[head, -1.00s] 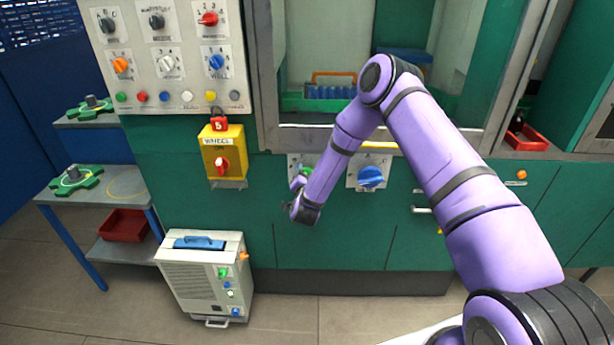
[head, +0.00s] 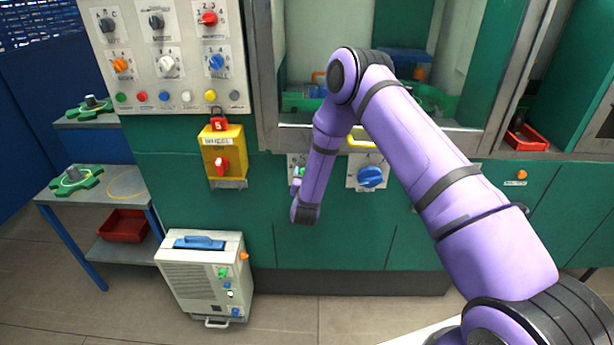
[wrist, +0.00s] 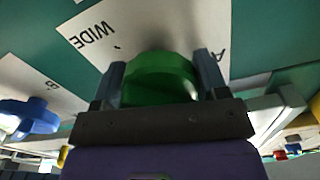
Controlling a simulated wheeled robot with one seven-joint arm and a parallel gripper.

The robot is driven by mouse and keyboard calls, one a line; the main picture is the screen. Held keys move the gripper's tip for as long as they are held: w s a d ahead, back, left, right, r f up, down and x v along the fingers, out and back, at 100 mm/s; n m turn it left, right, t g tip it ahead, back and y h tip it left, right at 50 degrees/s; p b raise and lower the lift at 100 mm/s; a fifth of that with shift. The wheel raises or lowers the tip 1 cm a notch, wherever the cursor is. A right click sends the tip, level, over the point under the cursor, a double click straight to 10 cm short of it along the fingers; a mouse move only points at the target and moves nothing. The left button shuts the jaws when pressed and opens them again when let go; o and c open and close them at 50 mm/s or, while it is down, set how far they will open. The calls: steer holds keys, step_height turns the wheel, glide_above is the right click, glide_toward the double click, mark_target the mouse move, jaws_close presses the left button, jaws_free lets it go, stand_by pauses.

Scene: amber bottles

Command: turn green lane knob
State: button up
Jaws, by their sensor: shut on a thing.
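The green lane knob (wrist: 160,78) sits on a white label plate (wrist: 101,38) with the letters "WIDE" and "A" in the wrist view. My gripper (wrist: 160,85) is shut on the green knob, with one dark finger on each side of it. In the head view only a sliver of the green knob (head: 302,170) shows beside my purple forearm. The gripper's fingertips are mostly hidden there behind the arm.
A blue knob (head: 370,177) on its own plate is just right of my arm, and it also shows in the wrist view (wrist: 28,116). A yellow switch box (head: 222,155) hangs to the left. A beige cabinet unit (head: 205,278) stands on the floor below.

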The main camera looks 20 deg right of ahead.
steer(key=o, duration=0.9)
steer(key=v, duration=1)
steer(key=shift+s+a, duration=0.15)
steer(key=shift+s, duration=0.25)
